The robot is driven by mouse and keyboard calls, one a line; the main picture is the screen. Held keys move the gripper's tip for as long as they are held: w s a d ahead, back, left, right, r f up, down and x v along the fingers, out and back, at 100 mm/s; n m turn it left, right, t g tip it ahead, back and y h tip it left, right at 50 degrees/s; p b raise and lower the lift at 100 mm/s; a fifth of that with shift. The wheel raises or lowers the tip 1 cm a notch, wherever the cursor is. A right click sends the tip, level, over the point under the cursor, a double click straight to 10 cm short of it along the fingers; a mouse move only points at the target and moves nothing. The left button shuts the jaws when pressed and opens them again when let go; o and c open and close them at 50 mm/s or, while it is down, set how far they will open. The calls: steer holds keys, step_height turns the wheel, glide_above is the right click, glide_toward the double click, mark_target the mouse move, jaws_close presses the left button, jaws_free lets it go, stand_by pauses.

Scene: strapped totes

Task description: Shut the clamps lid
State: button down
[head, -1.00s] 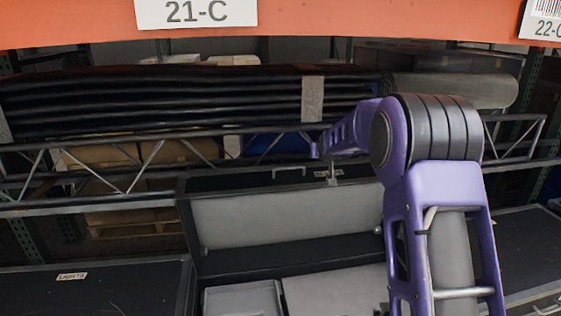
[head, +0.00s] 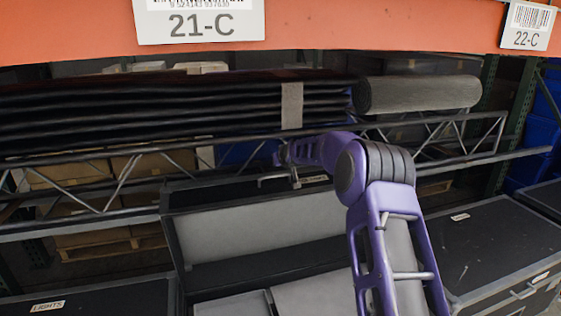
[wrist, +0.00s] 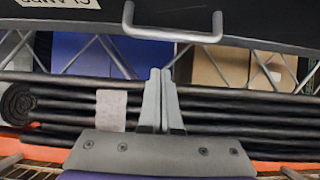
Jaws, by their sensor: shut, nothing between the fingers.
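The clamps lid (head: 255,226) stands raised and open in the head view, its grey lined inside facing me above the case. Its metal handle (head: 272,180) is on the upper edge; it shows large at the top of the wrist view (wrist: 172,34). The lid's dark outer face bears a white label (wrist: 60,3), upside down and partly cut off in the wrist view. My gripper (wrist: 160,72) is shut and empty, fingertips just short of the handle in the wrist picture; contact cannot be told. In the head view it is small, behind the lid's upper edge (head: 296,178).
A dark case labelled LIGHTS (head: 90,303) stands to the left, another closed case (head: 490,240) to the right. Behind are a metal truss (head: 120,180), strapped black rolls (head: 180,110) and a grey roll (head: 420,93). An orange beam (head: 380,25) crosses above.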

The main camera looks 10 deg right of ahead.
mark_target(278, 176)
steer(key=shift+x, duration=2.35)
steer(key=shift+s+d+f, duration=0.1)
steer(key=shift+s+f, duration=0.15)
steer(key=shift+s, duration=0.35)
steer(key=shift+s+d+f, duration=0.1)
steer(key=shift+s+f, duration=0.15)
steer(key=shift+s, duration=0.4)
steer(key=shift+s+d+f, duration=0.1)
steer(key=shift+s+f, duration=0.15)
steer(key=shift+s, duration=0.35)
steer(key=shift+s, duration=0.15)
